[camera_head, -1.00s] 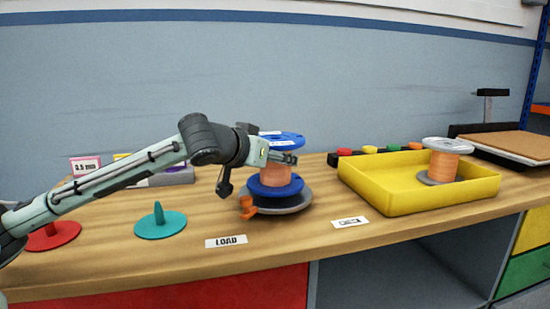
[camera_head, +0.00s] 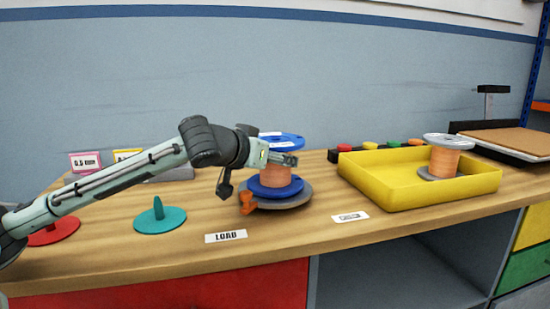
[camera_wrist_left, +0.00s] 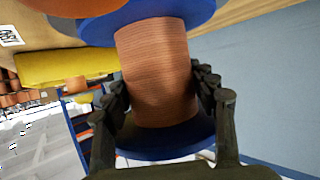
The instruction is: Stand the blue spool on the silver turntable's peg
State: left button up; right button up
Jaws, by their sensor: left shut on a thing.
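The blue spool (camera_head: 283,142), wound with copper wire, stands upright over the silver turntable (camera_head: 301,198). Its lower flange sits at or just above the disc; a gap cannot be told, and the peg is hidden. My left gripper (camera_head: 285,159) comes in from the left and is shut on the spool's copper winding, between the flanges. In the left wrist view, the fingers (camera_wrist_left: 160,100) lie on either side of the copper winding of the spool (camera_wrist_left: 158,65). My right gripper is in neither view.
An orange part (camera_head: 247,203) is at the turntable's left front. A teal peg base (camera_head: 160,218) and a red one (camera_head: 52,233) are to the left. A yellow tray (camera_head: 415,197) with a grey-flanged copper spool (camera_head: 447,157) is to the right. LOAD label (camera_head: 226,237) lies in front.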

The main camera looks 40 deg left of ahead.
pick_arm(q)
jog(key=shift+f, duration=0.45)
dwell(0.4)
jog(key=o, duration=1.7)
jog(key=shift+o, duration=0.7)
jog(key=shift+r, duration=0.1)
jog(key=shift+s, duration=0.1)
